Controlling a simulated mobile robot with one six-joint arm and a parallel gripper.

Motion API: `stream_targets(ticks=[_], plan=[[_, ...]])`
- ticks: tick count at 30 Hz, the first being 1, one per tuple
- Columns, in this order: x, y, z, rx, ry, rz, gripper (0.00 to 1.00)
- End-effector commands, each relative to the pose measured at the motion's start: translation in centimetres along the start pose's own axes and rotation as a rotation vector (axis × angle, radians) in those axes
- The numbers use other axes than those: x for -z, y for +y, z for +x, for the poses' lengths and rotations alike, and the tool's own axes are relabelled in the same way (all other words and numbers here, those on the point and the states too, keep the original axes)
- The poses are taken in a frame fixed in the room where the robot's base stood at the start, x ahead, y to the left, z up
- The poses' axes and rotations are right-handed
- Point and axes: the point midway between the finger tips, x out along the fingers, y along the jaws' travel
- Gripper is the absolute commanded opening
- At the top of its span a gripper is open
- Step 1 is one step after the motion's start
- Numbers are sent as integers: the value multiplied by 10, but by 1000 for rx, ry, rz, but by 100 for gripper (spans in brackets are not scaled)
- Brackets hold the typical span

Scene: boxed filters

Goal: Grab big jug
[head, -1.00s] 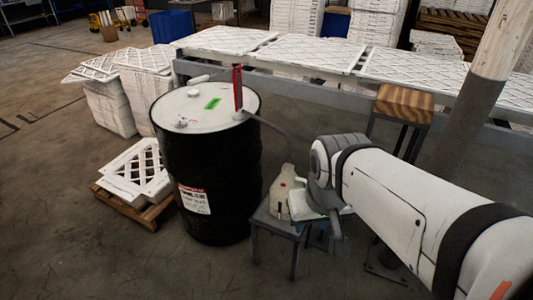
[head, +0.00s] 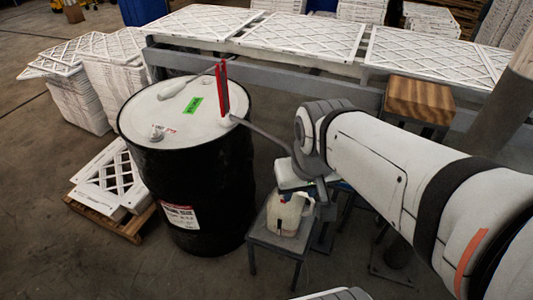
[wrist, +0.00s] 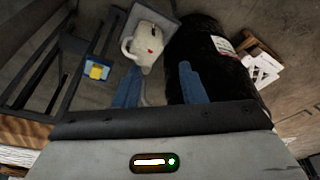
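The big jug (head: 283,217) is an off-white plastic jug with a handle and a small red mark. It stands upright on a small grey stand (head: 259,236). In the head view, my arm's wrist overlaps its top. The wrist view shows the whole jug (wrist: 151,46) with its handle on the left, beyond my fingertips. My gripper (wrist: 160,82) has two blue fingers spread apart with nothing between them. The jug is ahead of the gap and appears clear of both fingers. In the head view, the fingers are mostly hidden.
A black drum (head: 196,185) with a white lid and red pump handle stands close left of the jug. A wooden-topped stool (head: 420,100) stands at the right. A long rack (head: 270,58) with white filters runs behind. A pallet (head: 130,228) lies left of the drum.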

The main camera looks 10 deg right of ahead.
Motion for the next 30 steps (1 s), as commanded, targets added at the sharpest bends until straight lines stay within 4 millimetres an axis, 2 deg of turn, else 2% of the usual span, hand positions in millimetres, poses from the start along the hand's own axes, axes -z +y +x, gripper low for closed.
stream_targets(ticks=[4,8,17,24,27,30], plan=[[3,3,13,-8,-1,16,41],[15,15,53,-39,3,82,41],[68,63,207,-137,45,301,41],[100,106,340,-182,88,458,41],[108,120,383,-188,104,508,41],[113,130,410,-191,116,540,41]])
